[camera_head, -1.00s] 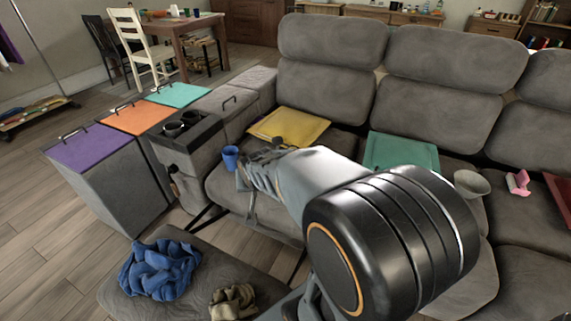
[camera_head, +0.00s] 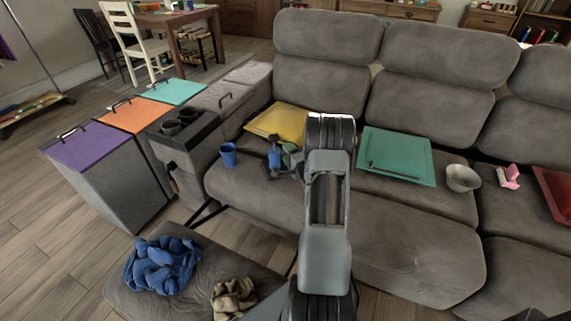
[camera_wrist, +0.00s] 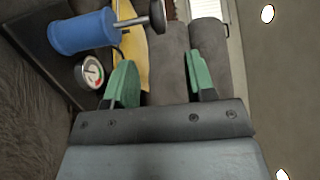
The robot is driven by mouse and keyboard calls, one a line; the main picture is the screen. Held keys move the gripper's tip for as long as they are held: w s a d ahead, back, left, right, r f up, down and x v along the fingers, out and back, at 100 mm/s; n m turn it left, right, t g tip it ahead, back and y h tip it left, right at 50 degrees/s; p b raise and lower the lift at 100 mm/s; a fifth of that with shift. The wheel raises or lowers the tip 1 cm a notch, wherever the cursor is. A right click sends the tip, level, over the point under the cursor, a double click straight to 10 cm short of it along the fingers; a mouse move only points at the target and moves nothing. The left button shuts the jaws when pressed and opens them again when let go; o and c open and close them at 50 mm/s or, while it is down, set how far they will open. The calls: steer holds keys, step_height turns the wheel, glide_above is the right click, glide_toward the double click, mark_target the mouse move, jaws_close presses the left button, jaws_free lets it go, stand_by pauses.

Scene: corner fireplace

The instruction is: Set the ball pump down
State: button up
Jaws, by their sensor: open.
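The ball pump (camera_head: 274,153) has a blue barrel and dark fittings. It stands on the grey sofa seat, in front of the yellow panel. In the wrist view the pump's blue barrel (camera_wrist: 85,33), round gauge and dark handle are close, at the upper left. My gripper (camera_head: 292,158) is just right of the pump in the head view, partly hidden by my arm. In the wrist view its two green fingers (camera_wrist: 162,78) are spread apart with nothing held between them. The pump lies outside the jaws, beside the left finger; I cannot tell whether they touch.
A blue cup (camera_head: 228,154) stands left of the pump. The yellow panel (camera_head: 268,127) is behind; a green panel (camera_head: 396,150), grey bowl (camera_head: 463,178) and pink object (camera_head: 509,177) lie right. Cloths (camera_head: 162,266) lie on the footrest. The sofa seat's front is clear.

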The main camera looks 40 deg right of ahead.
mark_target(278, 140)
steer(key=w, duration=0.3)
steer(key=w+d+b, duration=0.1)
steer(key=w, duration=0.3)
steer(key=w+d+b, duration=0.1)
steer(key=w, duration=0.3)
steer(key=shift+f, duration=0.1)
jaws_close()
stand_by(0.3)
stand_by(0.9)
